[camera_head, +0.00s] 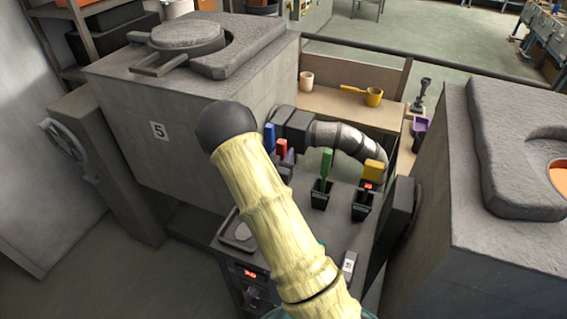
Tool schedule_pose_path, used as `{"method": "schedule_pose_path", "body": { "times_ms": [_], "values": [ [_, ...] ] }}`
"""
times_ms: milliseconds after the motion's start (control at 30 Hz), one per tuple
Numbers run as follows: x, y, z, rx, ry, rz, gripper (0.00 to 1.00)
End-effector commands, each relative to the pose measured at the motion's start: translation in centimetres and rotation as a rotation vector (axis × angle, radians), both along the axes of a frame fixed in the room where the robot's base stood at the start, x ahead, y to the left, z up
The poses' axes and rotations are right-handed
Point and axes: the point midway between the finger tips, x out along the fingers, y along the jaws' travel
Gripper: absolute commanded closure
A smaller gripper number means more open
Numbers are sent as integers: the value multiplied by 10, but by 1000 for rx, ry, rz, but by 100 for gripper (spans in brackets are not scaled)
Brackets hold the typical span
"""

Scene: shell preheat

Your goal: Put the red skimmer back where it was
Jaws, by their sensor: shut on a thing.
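A red upright piece (282,147) shows just right of my arm, between a blue upright handle (269,138) and a purple one (290,157). It looks like a tool handle; whether it is the red skimmer's, I cannot tell, and its lower part is hidden. My pale yellow sleeved arm with a dark rounded joint crosses the middle of the view and covers part of the bench.
A green handle (326,163) stands in a black holder (321,194), with a yellow-topped holder (363,206) to its right. A silver ribbed duct (336,136) curves behind them. Block furnaces stand left (190,110) and right (470,230). A yellow ladle (373,96) lies on the back shelf.

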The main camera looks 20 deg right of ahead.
Motion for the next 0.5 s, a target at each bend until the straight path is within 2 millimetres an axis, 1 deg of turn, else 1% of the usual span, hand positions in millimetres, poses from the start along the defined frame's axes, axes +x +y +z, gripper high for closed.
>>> {"method": "schedule_pose_path", "body": {
  "times_ms": [67,300,400,500],
  "values": [
    [0,0,-5,-1,1,-1,97],
    [0,0,-35,-1,1,-1,97],
    [0,0,-40,-1,0,0,97],
    [0,0,-40,-1,-2,0,97]
  ]
}}
